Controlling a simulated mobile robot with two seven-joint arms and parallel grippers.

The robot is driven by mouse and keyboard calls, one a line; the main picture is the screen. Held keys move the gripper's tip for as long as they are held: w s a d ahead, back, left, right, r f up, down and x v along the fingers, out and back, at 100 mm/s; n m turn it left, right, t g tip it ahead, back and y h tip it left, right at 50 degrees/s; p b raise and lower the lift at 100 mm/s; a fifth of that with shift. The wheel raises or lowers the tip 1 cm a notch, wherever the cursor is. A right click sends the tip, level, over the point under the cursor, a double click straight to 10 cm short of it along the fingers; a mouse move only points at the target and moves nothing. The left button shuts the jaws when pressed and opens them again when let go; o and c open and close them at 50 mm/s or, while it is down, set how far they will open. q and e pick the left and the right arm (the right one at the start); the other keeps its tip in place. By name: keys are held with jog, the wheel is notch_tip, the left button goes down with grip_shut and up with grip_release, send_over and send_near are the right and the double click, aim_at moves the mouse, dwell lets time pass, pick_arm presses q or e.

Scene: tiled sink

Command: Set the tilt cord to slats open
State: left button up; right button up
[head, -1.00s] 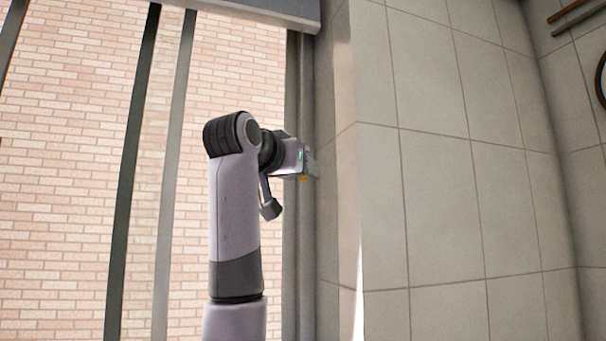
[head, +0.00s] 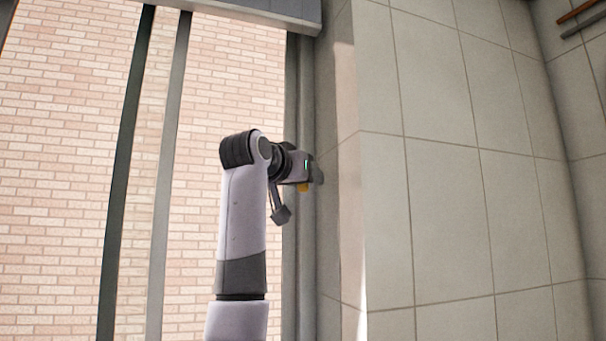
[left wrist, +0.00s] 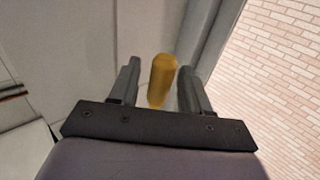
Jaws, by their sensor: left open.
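A yellow-orange cord end (left wrist: 162,80), rounded like a knob, hangs in the left wrist view. I take it for the tilt cord's end. It sits between the two fingers of my left gripper (left wrist: 158,70), with a visible gap on each side. The gripper is open. In the head view my left gripper (head: 314,172) is beside the window's right frame, and a small orange piece (head: 303,188) shows just under it. The cord above the knob cannot be made out. No slats can be made out. My right gripper is not in view.
A grey blind housing (head: 255,8) crosses the top of the window. Dark upright window bars (head: 125,180) stand at the left, with a brick wall (head: 60,170) behind. A tiled wall (head: 440,200) is close on the right. A pipe (head: 585,22) runs at the upper right.

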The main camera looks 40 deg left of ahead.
pick_arm(q)
grip_shut()
notch_tip(320, 180, down, 11)
jog(key=b, duration=0.8)
jog(key=shift+r, duration=0.2)
jog(key=shift+w+f, duration=0.1)
grip_release()
jog(key=shift+s, duration=0.2)
